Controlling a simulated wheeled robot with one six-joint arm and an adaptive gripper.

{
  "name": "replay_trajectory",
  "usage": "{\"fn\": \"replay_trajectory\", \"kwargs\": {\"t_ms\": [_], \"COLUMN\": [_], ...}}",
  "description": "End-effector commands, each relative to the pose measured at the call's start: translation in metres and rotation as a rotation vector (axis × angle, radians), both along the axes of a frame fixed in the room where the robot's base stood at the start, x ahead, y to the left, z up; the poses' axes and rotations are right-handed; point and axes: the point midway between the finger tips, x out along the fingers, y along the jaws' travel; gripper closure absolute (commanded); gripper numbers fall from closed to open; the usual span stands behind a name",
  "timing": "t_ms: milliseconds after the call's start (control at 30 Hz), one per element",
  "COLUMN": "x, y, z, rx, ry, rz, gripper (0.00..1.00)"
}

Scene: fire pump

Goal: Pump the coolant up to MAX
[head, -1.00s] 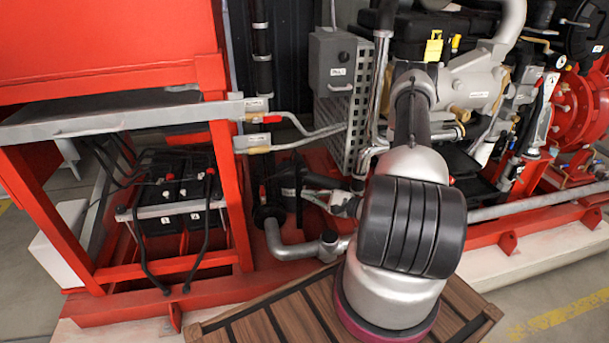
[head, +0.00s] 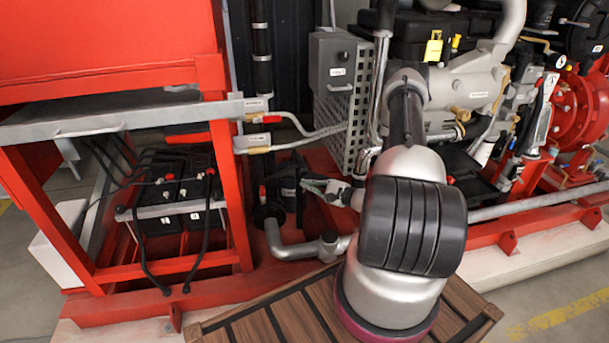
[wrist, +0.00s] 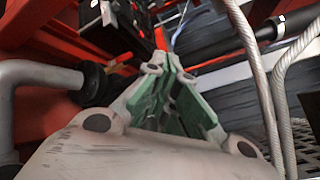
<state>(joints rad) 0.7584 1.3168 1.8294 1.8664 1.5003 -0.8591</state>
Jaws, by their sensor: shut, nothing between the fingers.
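My gripper (head: 316,186), with green finger pads, is shut and empty. It reaches left from my arm, low behind the red frame, beside a dark upright fitting (head: 285,188) that may be the hand pump. A small red tip (head: 262,194) shows left of the fingers. In the wrist view my gripper (wrist: 170,58) points toward a narrow red piece (wrist: 160,38) just past the fingertips; contact cannot be told. The coolant level and a MAX mark cannot be made out. My arm hides part of the engine side.
A grey pipe elbow (head: 300,248) lies below the gripper. Black batteries (head: 170,205) sit in the red frame (head: 232,190) at left. A wooden slatted platform (head: 285,318) lies in front.

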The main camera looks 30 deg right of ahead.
Motion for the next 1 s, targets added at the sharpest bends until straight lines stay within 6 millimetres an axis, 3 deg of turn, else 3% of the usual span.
{"fn": "replay_trajectory", "kwargs": {"t_ms": [333, 1000], "x": [0.03, 0.032], "y": [-0.008, -0.009], "z": [0.0, 0.0], "rx": [0.0, 0.0], "ry": [-0.001, -0.001], "rz": [0.001, 0.001], "gripper": [1.0, 1.0]}}
